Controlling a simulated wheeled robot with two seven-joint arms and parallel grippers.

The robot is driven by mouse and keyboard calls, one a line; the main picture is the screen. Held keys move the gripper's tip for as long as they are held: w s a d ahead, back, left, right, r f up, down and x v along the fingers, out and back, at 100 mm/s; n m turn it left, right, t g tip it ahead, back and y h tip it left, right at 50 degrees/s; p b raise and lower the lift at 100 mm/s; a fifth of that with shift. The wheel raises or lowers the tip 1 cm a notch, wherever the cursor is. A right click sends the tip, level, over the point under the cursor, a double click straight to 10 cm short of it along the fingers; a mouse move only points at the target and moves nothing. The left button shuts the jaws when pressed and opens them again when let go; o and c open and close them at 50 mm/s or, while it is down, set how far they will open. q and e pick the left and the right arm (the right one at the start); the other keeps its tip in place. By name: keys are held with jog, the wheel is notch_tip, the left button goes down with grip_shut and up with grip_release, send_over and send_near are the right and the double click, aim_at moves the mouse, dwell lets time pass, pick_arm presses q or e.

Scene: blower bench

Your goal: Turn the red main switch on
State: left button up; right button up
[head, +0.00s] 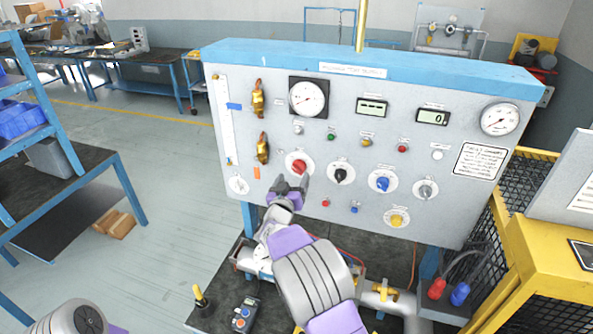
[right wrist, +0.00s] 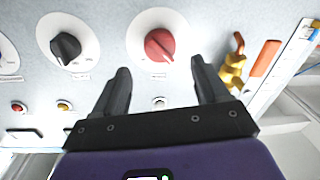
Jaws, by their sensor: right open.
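The red switch (head: 298,166) is a round red knob on a white disc in the control panel's (head: 330,232) middle row, left of a black knob (head: 341,175). In the right wrist view the red knob (right wrist: 159,45) shows clearly, its ridge slanted. My right gripper (head: 290,186) is just below and in front of the knob. In the right wrist view its two fingers (right wrist: 160,68) are spread, one toward each side of the knob, with nothing between them. I cannot tell whether they touch it. My left gripper is out of view.
Blue (head: 383,183), grey (head: 425,189) and yellow (head: 397,217) knobs sit to the right. Brass valves (head: 262,148) are on the left. Dials and two small displays (head: 433,117) are above. Pipes and a handheld box (head: 243,315) lie on the dark bench below.

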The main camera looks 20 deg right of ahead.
aim_at(297, 170)
jog(key=shift+p+x, duration=0.55)
jog(key=shift+x, duration=2.2)
